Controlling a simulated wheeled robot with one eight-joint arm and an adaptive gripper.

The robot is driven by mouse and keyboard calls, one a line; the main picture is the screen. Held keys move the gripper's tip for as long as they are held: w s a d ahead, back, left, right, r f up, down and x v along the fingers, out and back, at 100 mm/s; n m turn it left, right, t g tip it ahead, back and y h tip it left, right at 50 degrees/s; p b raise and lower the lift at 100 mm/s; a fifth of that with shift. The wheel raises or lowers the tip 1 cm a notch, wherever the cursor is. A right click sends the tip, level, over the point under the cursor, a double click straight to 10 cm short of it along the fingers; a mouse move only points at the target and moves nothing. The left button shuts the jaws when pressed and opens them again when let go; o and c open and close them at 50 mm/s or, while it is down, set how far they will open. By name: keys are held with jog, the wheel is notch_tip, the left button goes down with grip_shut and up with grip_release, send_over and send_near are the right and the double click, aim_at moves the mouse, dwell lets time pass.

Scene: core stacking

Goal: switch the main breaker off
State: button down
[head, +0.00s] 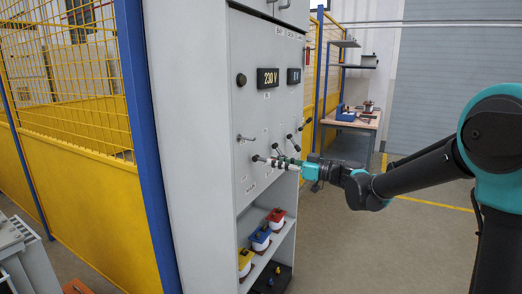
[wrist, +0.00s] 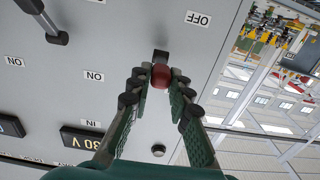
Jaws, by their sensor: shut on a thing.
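A grey switch cabinet (head: 195,150) stands in the middle of the head view. My gripper (head: 278,162) reaches its front panel from the right. In the wrist view, my gripper (wrist: 161,80) has its two green fingers closed around a dark red lever knob (wrist: 160,76). The lever's dark base (wrist: 160,57) shows just beyond the knob on the panel. An upside-down OFF label (wrist: 197,18) lies above and right of the knob. The knob itself is hidden by the fingers in the head view, so I cannot tell the lever's exact angle there.
Another lever (head: 246,138) sits on the panel left of my gripper. Yellow, blue and red-topped units stand on the shelf below. A workbench (head: 352,120) stands behind; floor at right is clear.

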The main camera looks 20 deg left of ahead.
jog(key=shift+f, duration=0.1)
jog(key=shift+a+f, duration=0.1)
jog(key=shift+f, duration=0.95)
jog(key=shift+a+f, duration=0.3)
jog(key=shift+f, duration=0.3)
jog(key=shift+a+f, duration=0.15)
jog(key=shift+f, duration=0.3)
jog(key=shift+a+f, duration=0.3)
jog(key=shift+f, duration=0.05)
jog(key=c, duration=1.3)
grip_release()
